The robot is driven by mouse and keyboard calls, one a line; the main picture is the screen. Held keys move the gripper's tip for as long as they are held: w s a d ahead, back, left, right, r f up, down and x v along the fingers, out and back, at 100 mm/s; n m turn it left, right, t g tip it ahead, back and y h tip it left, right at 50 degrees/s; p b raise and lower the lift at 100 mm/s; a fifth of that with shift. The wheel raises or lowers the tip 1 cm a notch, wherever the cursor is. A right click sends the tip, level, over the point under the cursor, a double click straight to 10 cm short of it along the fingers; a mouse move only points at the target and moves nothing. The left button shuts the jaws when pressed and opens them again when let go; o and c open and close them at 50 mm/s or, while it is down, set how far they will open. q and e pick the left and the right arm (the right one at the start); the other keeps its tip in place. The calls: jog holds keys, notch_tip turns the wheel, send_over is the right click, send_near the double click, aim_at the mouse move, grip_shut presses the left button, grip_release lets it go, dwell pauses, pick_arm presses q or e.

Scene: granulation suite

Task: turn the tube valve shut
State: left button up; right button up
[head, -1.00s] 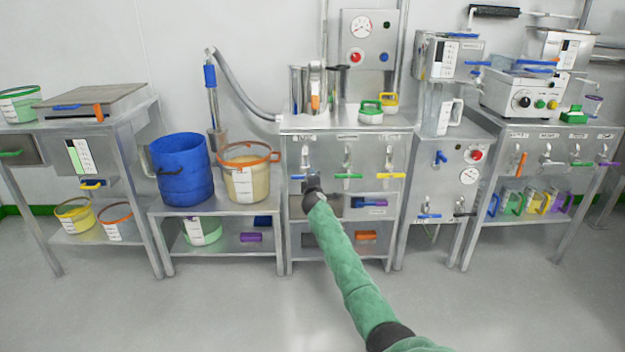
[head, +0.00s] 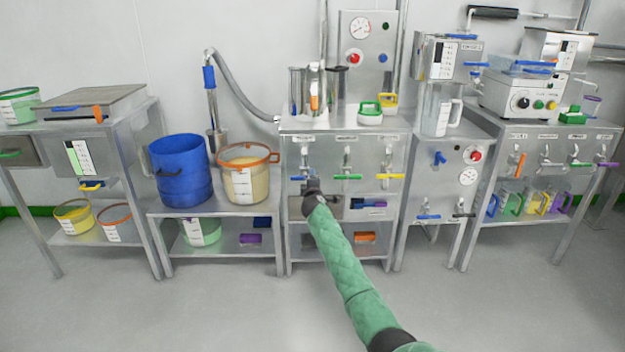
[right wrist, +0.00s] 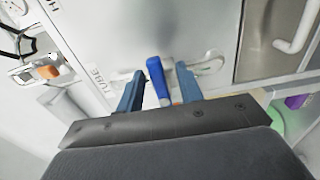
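The tube valve has a blue lever handle (head: 297,178) on the front of the middle steel cabinet, leftmost in a row with green and yellow handles. In the right wrist view, the blue handle (right wrist: 157,78) stands between my two fingers, near a label reading TUBE (right wrist: 97,76). My right gripper (right wrist: 160,90) is open around the handle, with a small gap visible on each side. In the head view, my right gripper (head: 312,187) is at the cabinet front, just below and right of the handle, and hides part of the panel. My left gripper is not in view.
A green handle (head: 347,177) and a yellow handle (head: 390,176) sit to the right on the same cabinet. A blue bucket (head: 181,170) and an orange-rimmed bucket (head: 246,180) stand on the bench to the left. The floor in front is clear.

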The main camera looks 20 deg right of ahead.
jog(key=p+v, duration=0.1)
jog(key=v, duration=0.6)
jog(key=shift+p, duration=0.3)
